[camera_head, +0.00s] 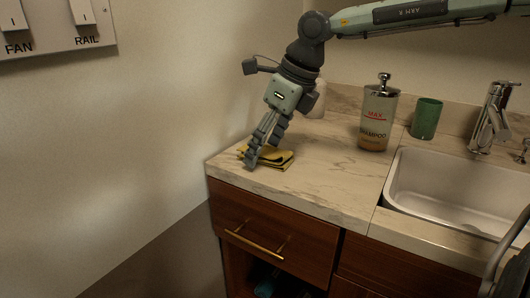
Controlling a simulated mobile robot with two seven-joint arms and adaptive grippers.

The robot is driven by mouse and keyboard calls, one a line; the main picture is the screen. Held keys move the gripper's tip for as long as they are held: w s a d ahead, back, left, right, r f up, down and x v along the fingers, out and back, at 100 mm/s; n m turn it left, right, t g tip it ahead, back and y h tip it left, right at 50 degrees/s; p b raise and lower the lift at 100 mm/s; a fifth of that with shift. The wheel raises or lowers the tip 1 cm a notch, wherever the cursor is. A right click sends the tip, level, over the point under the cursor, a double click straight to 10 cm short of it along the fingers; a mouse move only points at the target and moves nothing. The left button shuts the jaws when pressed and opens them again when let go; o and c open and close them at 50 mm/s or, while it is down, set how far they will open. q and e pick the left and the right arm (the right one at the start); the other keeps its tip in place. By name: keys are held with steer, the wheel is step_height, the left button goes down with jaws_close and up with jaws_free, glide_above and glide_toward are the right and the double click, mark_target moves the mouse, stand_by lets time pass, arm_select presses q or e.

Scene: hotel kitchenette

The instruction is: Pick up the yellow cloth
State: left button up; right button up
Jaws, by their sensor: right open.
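The yellow cloth (282,161) lies folded on the marble counter near its left end. My right gripper (254,160) points down over the left part of the cloth, with its fingers close to it and hiding some of it. The jaws are open. I cannot tell whether the fingertips touch the cloth or the counter.
A shampoo dispenser (376,120), a green cup (426,118) and a white container (317,100) stand toward the back of the counter (330,185). A sink (450,190) with a faucet (492,115) is at right. A wooden drawer (270,235) is below.

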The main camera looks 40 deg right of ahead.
arm_select(q)
steer(key=shift+f+b, duration=0.5)
arm_select(e)
steer(key=shift+f, duration=0.25)
steer(key=c, duration=1.2)
arm_select(q)
steer(key=shift+r, duration=0.15)
arm_select(e)
steer(key=shift+r+p, duration=0.45)
steer(key=shift+p, duration=0.3)
arm_select(q)
steer(key=shift+w+d+f+p, duration=0.15)
steer(key=shift+f+p, duration=0.4)
steer(key=shift+f, duration=0.75)
steer(key=shift+w+a+f+p, duration=0.15)
steer(key=shift+f+p, duration=0.35)
steer(key=shift+f, duration=0.8)
arm_select(e)
step_height(320, 180, up, 28)
steer(key=shift+f, duration=0.2)
arm_select(q)
steer(key=shift+d, duration=0.1)
